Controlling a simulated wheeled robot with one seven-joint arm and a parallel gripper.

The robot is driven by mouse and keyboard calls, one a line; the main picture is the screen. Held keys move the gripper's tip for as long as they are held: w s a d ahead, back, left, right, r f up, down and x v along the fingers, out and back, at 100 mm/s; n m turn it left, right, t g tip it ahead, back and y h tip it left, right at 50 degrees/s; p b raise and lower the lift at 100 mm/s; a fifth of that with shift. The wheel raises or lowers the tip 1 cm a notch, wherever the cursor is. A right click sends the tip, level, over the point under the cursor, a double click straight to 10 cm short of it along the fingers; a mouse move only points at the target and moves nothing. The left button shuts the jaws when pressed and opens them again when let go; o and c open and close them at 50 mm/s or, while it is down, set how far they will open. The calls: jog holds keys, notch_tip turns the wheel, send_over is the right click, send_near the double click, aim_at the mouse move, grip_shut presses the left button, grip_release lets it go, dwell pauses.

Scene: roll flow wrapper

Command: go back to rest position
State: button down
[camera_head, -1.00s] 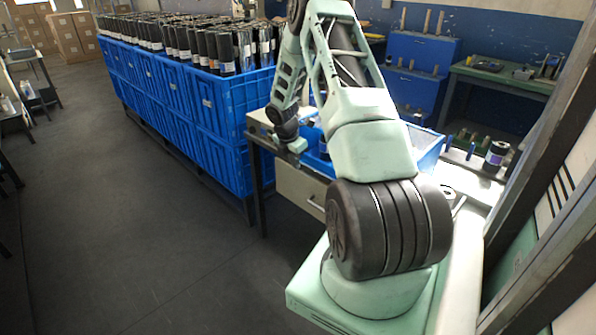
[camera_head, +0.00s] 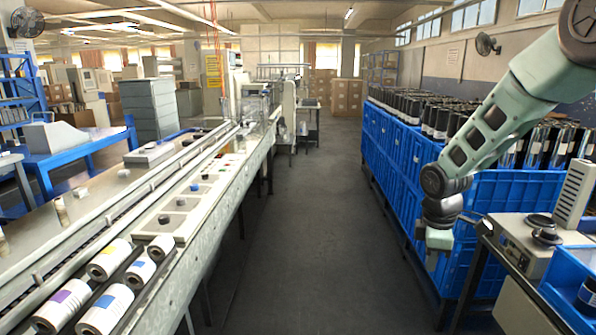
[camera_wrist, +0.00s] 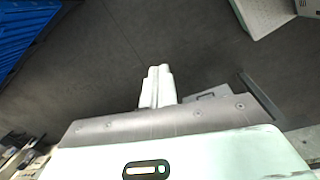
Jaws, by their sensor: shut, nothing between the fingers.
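My gripper shows in the wrist view (camera_wrist: 158,85), with its two pale fingers together and nothing between them. Beyond the fingertips is only dark floor. In the head view my green arm comes in from the upper right and bends down. The end of my arm hangs beside the blue crates, left of the workbench. The fingers cannot be made out in the head view.
Blue crates (camera_head: 400,165) full of dark rolls line the aisle's right side. A workbench with a grey device (camera_head: 520,240) and a blue bin (camera_head: 570,285) stands at lower right. A conveyor line (camera_head: 215,180) with several rolls runs along the left. The aisle floor (camera_head: 310,230) is clear.

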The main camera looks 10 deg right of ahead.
jog(key=s+a+r+m, duration=0.1)
jog(key=s+a+r, duration=0.1)
jog(key=a, duration=0.4)
jog(key=s+a+r, duration=0.2)
jog(key=s+a, duration=0.1)
jog(key=a, duration=0.3)
jog(key=s+a+r+m, duration=0.1)
jog(key=s+a+r, duration=0.1)
jog(key=s+a, duration=0.5)
jog(key=s+a+r+m+y+p, duration=0.1)
jog(key=s+a, duration=0.6)
jog(key=s, duration=0.7)
notch_tip(320, 180, up, 2)
jog(key=shift+s+a+m+g+y, duration=0.2)
jog(key=shift+s+m+g+y, duration=0.15)
jog(key=shift+m, duration=0.35)
